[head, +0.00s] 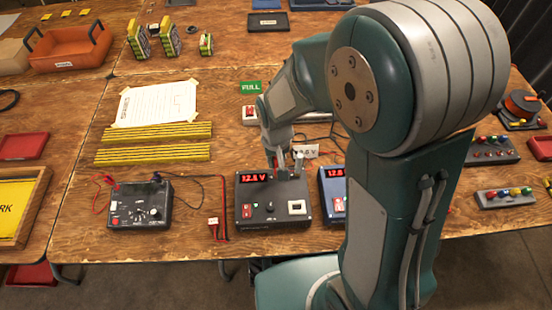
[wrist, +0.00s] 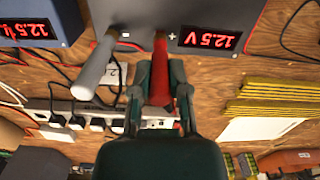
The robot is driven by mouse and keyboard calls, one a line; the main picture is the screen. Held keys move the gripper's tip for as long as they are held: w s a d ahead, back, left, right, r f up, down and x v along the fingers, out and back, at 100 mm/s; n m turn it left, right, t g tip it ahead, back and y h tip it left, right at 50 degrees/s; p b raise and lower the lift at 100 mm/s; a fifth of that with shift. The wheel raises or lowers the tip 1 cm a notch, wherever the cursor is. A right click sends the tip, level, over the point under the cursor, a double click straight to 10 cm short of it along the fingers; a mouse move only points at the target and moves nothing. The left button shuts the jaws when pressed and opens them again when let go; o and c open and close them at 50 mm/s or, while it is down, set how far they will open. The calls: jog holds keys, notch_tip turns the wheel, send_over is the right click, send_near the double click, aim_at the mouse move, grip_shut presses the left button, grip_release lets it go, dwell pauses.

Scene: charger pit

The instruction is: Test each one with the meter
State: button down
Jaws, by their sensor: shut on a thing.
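A dark grey box (head: 272,207) with a red display reading about 12.5 V stands at the table's front edge; its display and plus mark also show in the wrist view (wrist: 208,40). My gripper (head: 287,160) is at its back edge. In the wrist view my gripper (wrist: 160,85) is shut on a red plug (wrist: 160,75), its tip at the plus terminal. A grey plug (wrist: 95,68) stands at the other terminal. A blue box (head: 331,192) with a lit display is to the right, partly hidden by my arm. A black meter (head: 140,205) with red and black leads lies left.
A white power strip (wrist: 90,115) with black plugs lies behind the boxes. Yellow-black striped bars (head: 155,142), a paper sheet (head: 158,103) and an orange bin (head: 68,48) are further back. A red connector (head: 213,222) lies between meter and grey box.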

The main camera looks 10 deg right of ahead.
jog(key=shift+f, duration=0.1)
jog(key=c, duration=0.5)
grip_release()
jog(key=shift+c, duration=0.2)
jog(key=shift+o, duration=0.3)
jog(key=shift+o, duration=1.4)
jog(key=shift+r, duration=3.75)
